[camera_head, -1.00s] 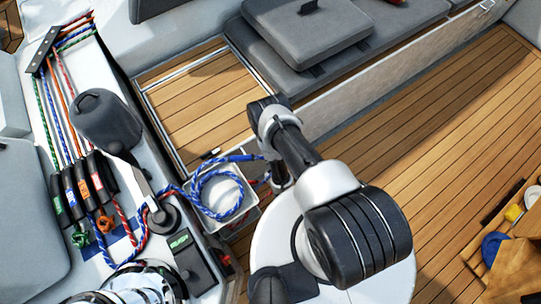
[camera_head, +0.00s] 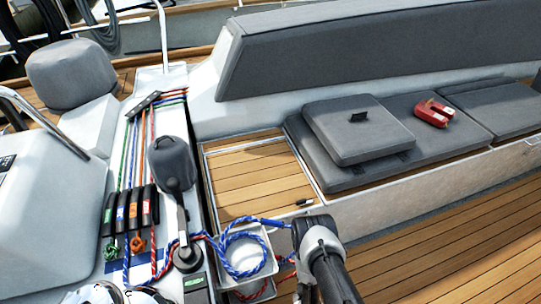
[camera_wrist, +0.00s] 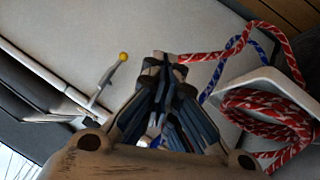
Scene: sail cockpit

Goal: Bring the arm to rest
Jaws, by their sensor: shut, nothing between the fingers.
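My gripper (camera_wrist: 165,62) shows in the wrist view with its fingers closed together and nothing held between them. Behind its fingertips lie a red-and-white rope (camera_wrist: 235,48) and a white tray (camera_wrist: 275,75) holding a coil of red rope. In the head view part of my arm rises at the bottom centre, beside the rope tray; the gripper itself is not seen there.
A white tray (camera_head: 270,266) holds a blue rope (camera_head: 240,250). A grey cushion (camera_head: 358,130) and a red object (camera_head: 434,112) lie on the bench. The wooden floor (camera_head: 450,245) at right is clear.

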